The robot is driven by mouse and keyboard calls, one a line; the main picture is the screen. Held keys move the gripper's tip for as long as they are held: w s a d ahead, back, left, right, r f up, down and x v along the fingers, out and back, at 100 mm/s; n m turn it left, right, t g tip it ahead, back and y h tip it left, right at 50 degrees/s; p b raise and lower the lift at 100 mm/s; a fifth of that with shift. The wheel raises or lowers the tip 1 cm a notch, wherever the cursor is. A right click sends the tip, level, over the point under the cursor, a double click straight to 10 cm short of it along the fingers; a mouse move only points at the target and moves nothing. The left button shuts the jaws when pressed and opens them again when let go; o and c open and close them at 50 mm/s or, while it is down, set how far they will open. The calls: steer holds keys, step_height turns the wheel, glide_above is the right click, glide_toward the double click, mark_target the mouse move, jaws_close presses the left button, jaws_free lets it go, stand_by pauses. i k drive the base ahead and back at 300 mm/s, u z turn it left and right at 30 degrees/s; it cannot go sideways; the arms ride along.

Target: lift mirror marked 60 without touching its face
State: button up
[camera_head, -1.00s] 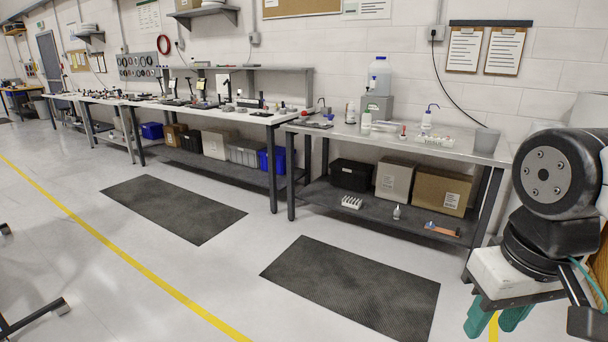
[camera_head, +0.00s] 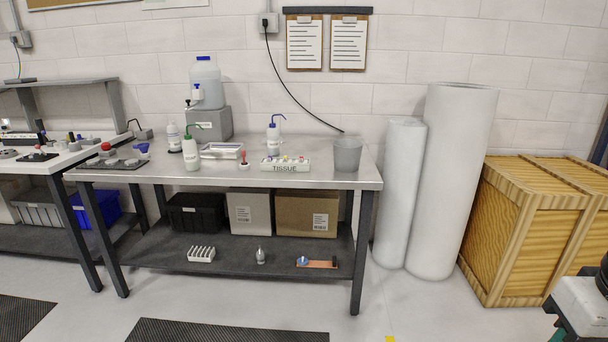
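I cannot make out a mirror marked 60 in this view. On the left bench (camera_head: 30,160), small dark and grey fixtures stand on a dark plate (camera_head: 40,157), too small to read. My gripper is not in view; only a piece of my own body shows at the lower right edge.
White rolls (camera_head: 453,180) and a wooden crate (camera_head: 530,225) stand right.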

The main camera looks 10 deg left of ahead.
mark_target(113, 162)
steer(key=u, duration=0.05)
steer(key=i, duration=1.7)
steer(key=u, duration=1.15)
steer(key=i, duration=1.2)
steer(key=u, duration=1.8)
steer(key=i, duration=6.8)
